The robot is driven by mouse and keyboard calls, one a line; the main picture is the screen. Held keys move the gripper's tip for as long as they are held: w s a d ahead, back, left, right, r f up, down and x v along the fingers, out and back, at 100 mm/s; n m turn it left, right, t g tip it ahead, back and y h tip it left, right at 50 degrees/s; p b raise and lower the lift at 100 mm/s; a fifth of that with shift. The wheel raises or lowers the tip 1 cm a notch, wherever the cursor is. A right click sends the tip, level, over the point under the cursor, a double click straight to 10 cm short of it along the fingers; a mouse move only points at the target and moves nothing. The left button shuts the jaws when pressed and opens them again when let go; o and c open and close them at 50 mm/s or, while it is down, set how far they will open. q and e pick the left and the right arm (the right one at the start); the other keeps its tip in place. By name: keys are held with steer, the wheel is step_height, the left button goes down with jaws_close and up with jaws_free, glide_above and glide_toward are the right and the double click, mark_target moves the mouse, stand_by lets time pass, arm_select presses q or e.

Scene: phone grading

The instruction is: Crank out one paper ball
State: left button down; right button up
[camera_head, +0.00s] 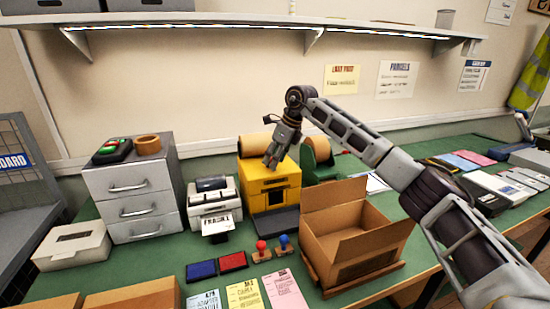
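The yellow box-shaped machine (257,181) stands on the green bench, with a brown roll (252,146) behind its top and a dark flat tray (275,220) in front. I see no crank handle or paper ball; my gripper and arm cover part of the machine's right side. My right gripper (271,163) points down in front of the machine's upper part, over its top front edge. I cannot tell whether it touches the machine or whether its fingers are apart. My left gripper is not in view.
An open cardboard box (350,240) stands right of the tray. A green holder with a brown roll (318,150) is behind it. A label printer (212,199) and a grey drawer unit (131,192) stand left. Stamps and ink pads (232,261) lie in front. A shelf (240,22) hangs above.

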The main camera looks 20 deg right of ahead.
jaws_close()
steer(key=shift+a+m, duration=0.15)
steer(key=shift+m, duration=0.25)
